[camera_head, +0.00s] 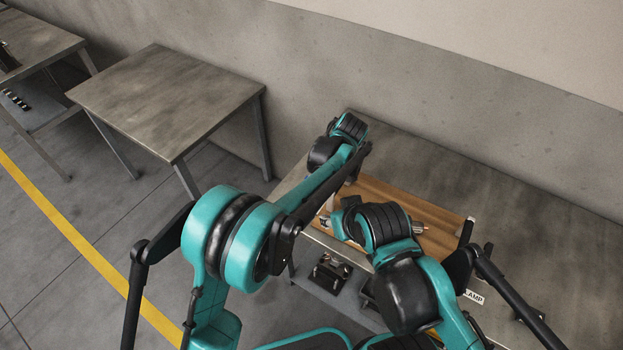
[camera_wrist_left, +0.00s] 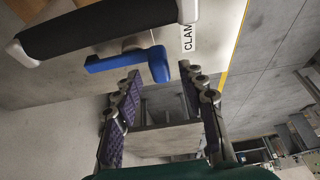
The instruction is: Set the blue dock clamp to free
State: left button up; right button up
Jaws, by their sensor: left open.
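The blue clamp lever (camera_wrist_left: 120,60) shows in the left wrist view, on a pale panel at a round pivot. Its bar runs left from a thicker blue end block. The end block is near the gap between the fingertips, and nothing is held. In the head view my arms hide the lever and the left fingers.
A black bar handle (camera_wrist_left: 95,25) with white ends is close above the lever. In the head view, a wooden board (camera_head: 400,200) lies on the grey bench (camera_head: 545,235) by the wall. A bare table (camera_head: 165,95) stands to the left. Dark fixtures (camera_head: 331,272) sit below the bench front.

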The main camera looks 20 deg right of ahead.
pick_arm(q)
jog(key=v, duration=0.9)
jog(key=shift+r, duration=0.15)
jog(key=s+a+r+m+h, duration=0.15)
jog(key=a+r, duration=0.25)
jog(key=a, duration=0.6)
jog(key=s+a+r+m, duration=0.2)
jog(key=a+r, duration=0.1)
jog(key=a, duration=0.8)
jog(key=s+a+f+m+t, duration=0.2)
jog(key=s+a, duration=0.5)
jog(key=a, duration=0.1)
jog(key=s+a+f+m+t+h, duration=0.1)
jog(key=s+a+f+m, duration=0.1)
jog(key=s+a, duration=0.6)
jog(key=shift+a+f+m+t, duration=0.35)
jog(key=shift+a+f+t, duration=0.1)
jog(key=shift+a, duration=0.3)
